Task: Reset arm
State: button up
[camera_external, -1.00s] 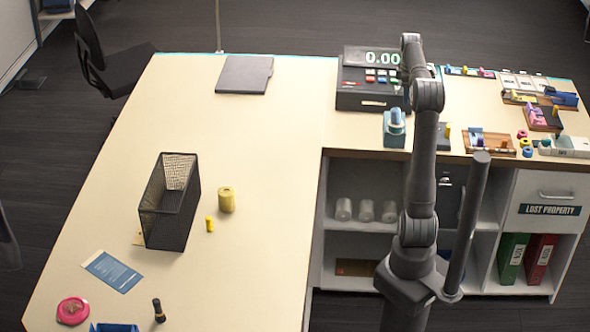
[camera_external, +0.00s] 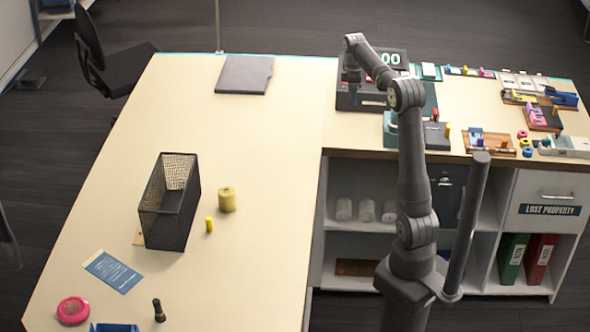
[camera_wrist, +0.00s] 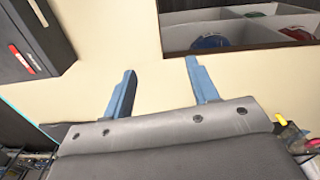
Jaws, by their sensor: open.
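My gripper (camera_external: 355,90) hangs over the counter in the external view, in front of the dark cash register (camera_external: 362,103) at the back. In the wrist view my gripper (camera_wrist: 157,80) shows two blue fingers spread apart with nothing between them. Bare pale counter top lies beyond them. My arm rises from its base in front of the shelves and bends to the left at the top.
Small coloured items crowd the right counter. A dark compartment tray (camera_wrist: 235,50) shows in the wrist view.

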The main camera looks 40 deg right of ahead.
jog(key=w+a+f+n, duration=0.1)
jog(key=w+a, duration=0.3)
jog(key=a, duration=0.8)
jog(key=w+a+f+n, duration=0.1)
jog(key=w+a, duration=0.3)
jog(key=a, duration=0.8)
jog(key=shift+w+f+n, duration=0.15)
jog(key=shift+w+n, duration=0.05)
jog(key=shift+n, duration=0.5)
jog(key=shift+a, duration=0.1)
